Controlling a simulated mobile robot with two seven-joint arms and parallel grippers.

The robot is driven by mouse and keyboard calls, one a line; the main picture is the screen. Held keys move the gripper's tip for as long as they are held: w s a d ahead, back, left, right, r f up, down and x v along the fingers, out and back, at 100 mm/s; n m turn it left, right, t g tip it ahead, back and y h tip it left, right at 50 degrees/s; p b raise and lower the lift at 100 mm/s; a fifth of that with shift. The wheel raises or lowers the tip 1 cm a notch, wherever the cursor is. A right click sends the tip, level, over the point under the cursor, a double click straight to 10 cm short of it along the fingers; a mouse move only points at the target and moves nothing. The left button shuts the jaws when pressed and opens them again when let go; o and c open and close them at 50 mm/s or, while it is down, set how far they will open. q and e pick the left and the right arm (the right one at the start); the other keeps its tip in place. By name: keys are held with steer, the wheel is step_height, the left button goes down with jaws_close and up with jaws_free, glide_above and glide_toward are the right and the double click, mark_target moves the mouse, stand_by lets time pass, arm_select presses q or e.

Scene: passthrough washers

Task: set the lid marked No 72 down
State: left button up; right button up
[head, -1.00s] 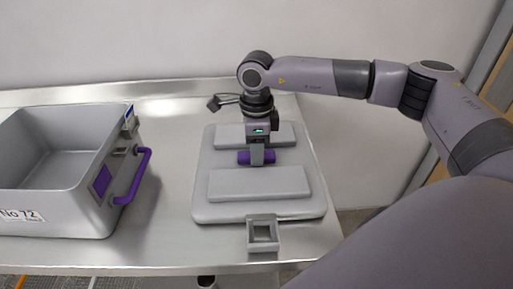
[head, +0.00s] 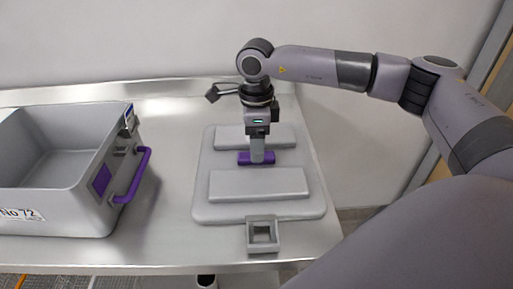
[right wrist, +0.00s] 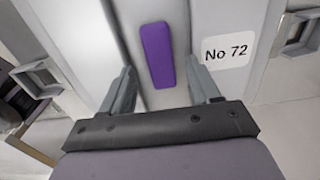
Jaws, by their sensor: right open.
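The grey lid (head: 260,207) lies flat on the steel table, right of the bin. Its purple handle (head: 257,158) sits in the middle between two raised panels. In the right wrist view the purple handle (right wrist: 157,55) shows whole, beside a "No 72" label (right wrist: 226,49). My right gripper (head: 257,160) is just above the handle in the head view. In the right wrist view its fingers (right wrist: 164,92) are apart, with nothing held between them. My left gripper is not in view.
A grey open bin (head: 119,172) labelled No 72, with a purple side handle (head: 137,178), stands at the left of the table. Bare steel table (head: 172,190) lies between bin and lid. A square latch frame (head: 262,235) sticks out at the lid's front, near the table edge.

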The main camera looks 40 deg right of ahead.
step_height(320, 180, up, 10)
steer(key=shift+b, duration=0.35)
stand_by(0.4)
